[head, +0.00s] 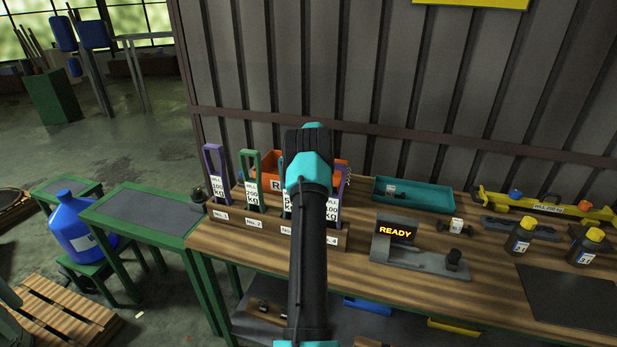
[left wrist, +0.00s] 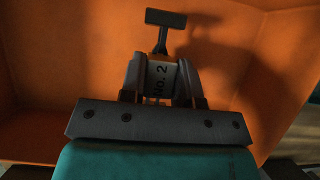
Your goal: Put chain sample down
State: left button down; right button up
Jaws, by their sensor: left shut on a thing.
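In the left wrist view my left gripper (left wrist: 160,78) is shut on a chain sample (left wrist: 166,18), a small piece with a dark T-shaped end and a pale label reading "NO. 2". Orange walls surround it, matching the orange bin (head: 269,163) at the back of the bench in the head view. I cannot tell whether the sample touches the bin. In the head view my arm covers the middle of the bin, and the gripper and sample are hidden behind it. My right gripper is not in view.
A numbered rack (head: 240,222) with tall coloured tags stands in front of the bin. A teal tray (head: 427,196), a device reading "READY" (head: 396,231), yellow-capped bottles (head: 520,236) and a dark mat (head: 570,298) lie to the right. A yellow tool (head: 545,207) lies at the back.

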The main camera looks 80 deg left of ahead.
pick_arm(q)
jog(key=shift+f, duration=1.15)
jog(key=shift+f, duration=0.15)
jog(key=c, duration=0.8)
grip_release()
jog(key=shift+c, duration=0.2)
jog(key=v, duration=1.2)
